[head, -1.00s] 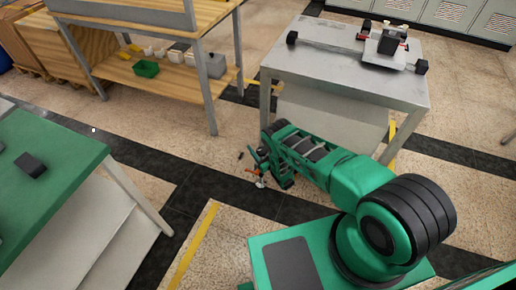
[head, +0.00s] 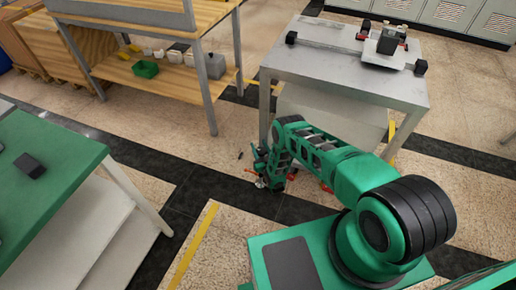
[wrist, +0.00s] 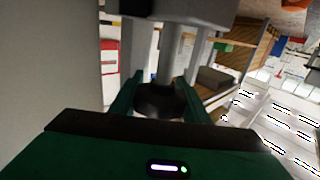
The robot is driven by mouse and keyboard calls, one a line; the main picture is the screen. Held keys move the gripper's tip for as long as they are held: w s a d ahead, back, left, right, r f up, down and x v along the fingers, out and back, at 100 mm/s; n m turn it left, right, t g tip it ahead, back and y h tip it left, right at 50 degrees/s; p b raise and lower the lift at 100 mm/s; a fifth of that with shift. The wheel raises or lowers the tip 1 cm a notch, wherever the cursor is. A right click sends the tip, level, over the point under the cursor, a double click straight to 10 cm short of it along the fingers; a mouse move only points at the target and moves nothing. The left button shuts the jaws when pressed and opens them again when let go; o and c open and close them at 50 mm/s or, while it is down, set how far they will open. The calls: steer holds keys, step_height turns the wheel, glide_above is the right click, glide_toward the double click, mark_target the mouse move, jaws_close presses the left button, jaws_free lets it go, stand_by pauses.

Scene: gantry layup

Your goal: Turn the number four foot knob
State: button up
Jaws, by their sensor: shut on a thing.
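The foot knob (wrist: 160,103) is a dark round disc under a grey post (wrist: 172,45) in the wrist view. My gripper (wrist: 159,88) has its two green fingers on either side of the knob and is shut on it. No number can be read on the knob. In the head view my gripper (head: 262,178) is low at the floor, near the front left leg (head: 265,112) of the grey metal table (head: 340,78). My forearm hides part of that area, and the knob cannot be made out there.
A rail with a dark block (head: 388,42) sits on the grey table. A wooden bench (head: 165,82) with a green bin (head: 145,69) stands at the back left. A green-topped table (head: 55,165) is at the left. Floor between them is open.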

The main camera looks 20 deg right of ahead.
mark_target(262, 156)
steer(key=shift+s+d+f+m+h, duration=0.15)
steer(key=shift+m+h, duration=0.35)
steer(key=shift+h, duration=0.25)
steer(key=shift+w+d+m+h, duration=0.15)
steer(key=shift+m+h, duration=0.35)
steer(key=shift+h, duration=0.25)
steer(key=shift+s, duration=0.1)
steer(key=o, duration=1)
steer(key=shift+o, duration=0.2)
steer(key=s, duration=0.7)
steer(key=s+a, duration=0.1)
steer(key=s, duration=0.2)
steer(key=shift+s, duration=0.3)
